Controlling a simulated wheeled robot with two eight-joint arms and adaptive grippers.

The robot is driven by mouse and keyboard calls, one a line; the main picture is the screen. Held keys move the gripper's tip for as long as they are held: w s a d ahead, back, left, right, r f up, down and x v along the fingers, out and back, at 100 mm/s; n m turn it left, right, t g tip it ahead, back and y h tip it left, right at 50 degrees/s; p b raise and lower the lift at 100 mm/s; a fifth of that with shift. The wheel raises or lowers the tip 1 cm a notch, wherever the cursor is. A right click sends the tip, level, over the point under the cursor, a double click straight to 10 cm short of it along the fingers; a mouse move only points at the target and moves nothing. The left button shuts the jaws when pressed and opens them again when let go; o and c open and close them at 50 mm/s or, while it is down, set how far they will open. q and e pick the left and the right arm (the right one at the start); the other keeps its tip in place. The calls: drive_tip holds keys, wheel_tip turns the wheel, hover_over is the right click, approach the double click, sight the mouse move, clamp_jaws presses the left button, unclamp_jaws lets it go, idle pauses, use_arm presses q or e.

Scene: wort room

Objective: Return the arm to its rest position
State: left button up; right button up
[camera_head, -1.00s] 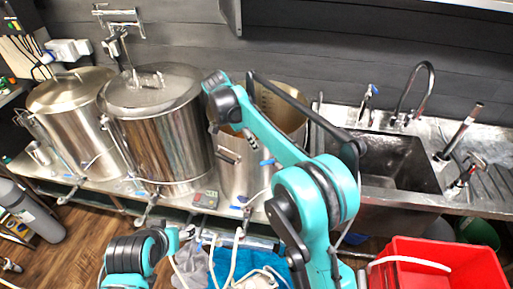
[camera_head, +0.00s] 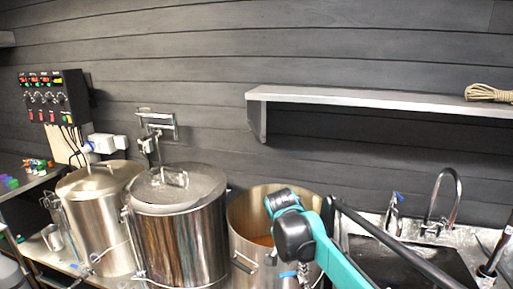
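My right arm (camera_head: 340,262) rises from the bottom edge, right of centre, in the head view. Its teal link ends in a dark rounded joint (camera_head: 295,235) in front of the open kettle (camera_head: 252,252). A long dark bar (camera_head: 395,244) slopes from beside the joint down to the lower right. I cannot make out the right gripper's fingers or whether they hold anything. My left arm and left gripper are out of view.
Two lidded steel kettles (camera_head: 180,240) (camera_head: 98,215) stand at left under a control box (camera_head: 53,97). A sink (camera_head: 410,265) with a curved tap (camera_head: 441,200) lies at right. A wall shelf (camera_head: 370,98) carries coiled rope (camera_head: 488,93).

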drive_tip(key=s+d+f+n+t+y+b, duration=0.1)
drive_tip(key=s+d+f+n, duration=0.1)
drive_tip(key=s, duration=0.5)
drive_tip(key=s+d+f+n+t+b, duration=0.2)
drive_tip(key=s+f+n, duration=0.3)
drive_tip(key=s+f, duration=0.1)
drive_tip(key=s+d+f+n+t+y+b, duration=0.1)
drive_tip(key=s+d+f+n, duration=0.1)
drive_tip(key=s, duration=0.6)
wheel_tip(320, 180, down, 3)
drive_tip(key=shift+s+d+r+n+t+y+b, duration=0.1)
drive_tip(key=shift+s+d+n+t+y+b, duration=0.2)
drive_tip(key=shift+n, duration=0.4)
